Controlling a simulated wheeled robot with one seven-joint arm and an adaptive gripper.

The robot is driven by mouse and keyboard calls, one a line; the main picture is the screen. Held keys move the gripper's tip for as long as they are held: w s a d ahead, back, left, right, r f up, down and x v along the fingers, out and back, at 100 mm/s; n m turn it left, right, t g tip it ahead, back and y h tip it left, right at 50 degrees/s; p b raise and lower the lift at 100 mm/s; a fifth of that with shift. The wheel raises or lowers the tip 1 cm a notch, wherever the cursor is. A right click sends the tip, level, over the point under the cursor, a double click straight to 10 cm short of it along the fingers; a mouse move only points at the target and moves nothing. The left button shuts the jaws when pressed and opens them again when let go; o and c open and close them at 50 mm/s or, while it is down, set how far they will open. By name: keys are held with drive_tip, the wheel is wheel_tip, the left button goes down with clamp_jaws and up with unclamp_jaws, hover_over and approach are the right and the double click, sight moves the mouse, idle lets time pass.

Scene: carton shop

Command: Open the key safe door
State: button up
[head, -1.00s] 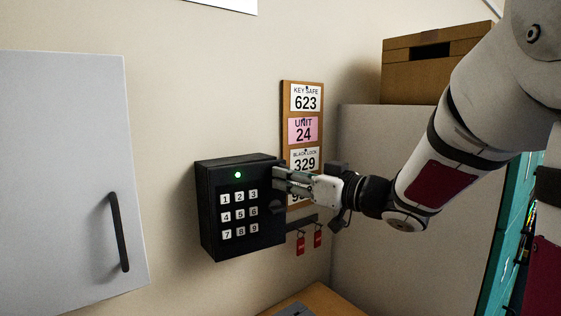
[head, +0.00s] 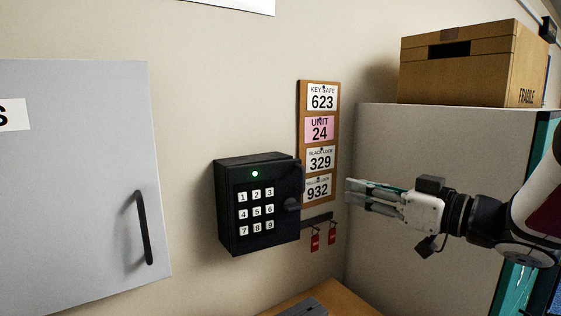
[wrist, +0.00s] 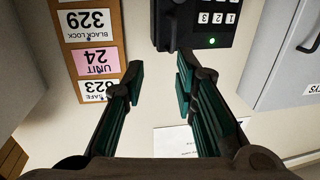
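The key safe (head: 238,239) is a black box on the wall in the head view, with a keypad numbered 1 to 9 and a lit green light (head: 255,174). In the wrist view the fingers (wrist: 158,82) are spread, and the safe (wrist: 166,24) shows upside down at the top, partly out of frame.
A board (head: 303,180) with number cards, KEY SAFE 623 on top, hangs right of the safe. Red key tags (head: 315,240) hang below it. A grey cabinet door (head: 80,190) with a black handle is at left. A carton (head: 475,75) sits on a grey cabinet (head: 430,140) at right.

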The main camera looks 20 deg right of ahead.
drive_tip(key=shift+w+d+r+m+g+h+p, duration=0.25)
drive_tip(key=shift+d+r+m+h, duration=0.35)
drive_tip(key=shift+h, duration=1.05)
drive_tip(key=shift+w+d+r+m+h+p, duration=0.4)
drive_tip(key=shift+r+m+h, duration=0.35)
drive_tip(key=shift+h, duration=0.85)
drive_tip(key=shift+w+d+r+m+g+h+p, duration=0.15)
drive_tip(key=shift+w+d+r+m+h+p, duration=0.25)
drive_tip(key=shift+m+h, duration=0.85)
drive_tip(key=shift+s+r+n+h, duration=0.15)
drive_tip(key=shift+n+h, duration=0.25)
drive_tip(key=shift+h, duration=0.2)
